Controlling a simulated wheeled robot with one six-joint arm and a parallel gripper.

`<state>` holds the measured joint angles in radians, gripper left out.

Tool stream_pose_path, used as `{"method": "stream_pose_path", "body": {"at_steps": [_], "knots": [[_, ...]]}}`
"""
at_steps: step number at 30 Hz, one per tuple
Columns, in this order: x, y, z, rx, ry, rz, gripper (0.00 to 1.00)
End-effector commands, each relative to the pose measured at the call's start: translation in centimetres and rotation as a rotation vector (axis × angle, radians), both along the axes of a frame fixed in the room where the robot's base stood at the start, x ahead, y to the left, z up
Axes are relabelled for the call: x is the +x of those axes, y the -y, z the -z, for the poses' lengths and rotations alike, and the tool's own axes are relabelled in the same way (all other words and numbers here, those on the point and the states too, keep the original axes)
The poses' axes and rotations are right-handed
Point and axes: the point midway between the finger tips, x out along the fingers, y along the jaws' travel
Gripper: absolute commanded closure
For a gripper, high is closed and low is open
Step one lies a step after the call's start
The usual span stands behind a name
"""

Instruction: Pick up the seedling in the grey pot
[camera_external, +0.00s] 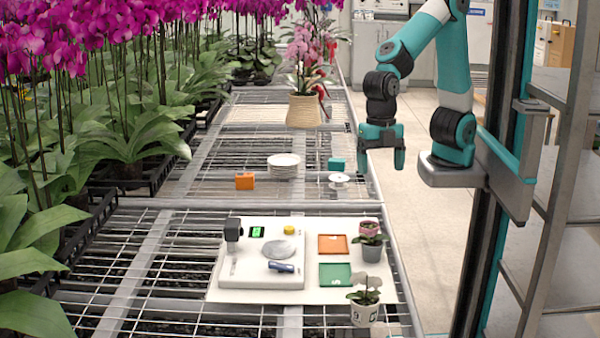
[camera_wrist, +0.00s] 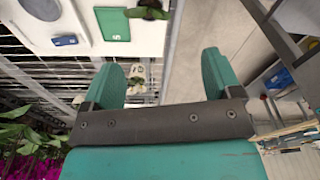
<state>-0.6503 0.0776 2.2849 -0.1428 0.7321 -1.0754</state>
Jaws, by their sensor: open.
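The grey pot (camera_external: 371,252) stands at the right edge of the white board, with a small green-leaved seedling (camera_external: 374,239) in it. A pink pot or bloom (camera_external: 369,229) shows right behind the seedling; I cannot tell which. A white pot with dark print (camera_external: 364,314) and its own seedling stands at the front right corner; it also shows between my fingers in the wrist view (camera_wrist: 138,87). My gripper (camera_external: 381,155) is open and empty, pointing down, high up and behind the pots. A dark pot with leaves shows at the wrist view's top edge (camera_wrist: 150,12), partly cut off.
The board (camera_external: 215,285) carries a scale (camera_external: 262,284), an orange square (camera_external: 332,244) and a green square (camera_external: 334,275). Stacked plates (camera_external: 284,165), an orange block (camera_external: 245,181) and a teal block (camera_external: 336,163) stand farther back. Tall orchids line the left. The aisle (camera_external: 420,225) is clear.

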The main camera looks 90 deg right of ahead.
Motion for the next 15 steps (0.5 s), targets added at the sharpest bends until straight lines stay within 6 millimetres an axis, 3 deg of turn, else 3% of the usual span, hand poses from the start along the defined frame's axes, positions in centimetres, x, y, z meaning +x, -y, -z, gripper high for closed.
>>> {"method": "stream_pose_path", "body": {"at_steps": [3,6,11,15], "knots": [[0.6,-2.5,0.9,-0.057,0.034,-0.293,0.16],[0.9,-3.7,1.5,-0.085,0.05,-0.448,0.16],[1.1,-4.3,2.8,-0.101,0.057,-0.535,0.16],[1.0,-4.2,5.7,-0.103,0.054,-0.536,0.16]]}}
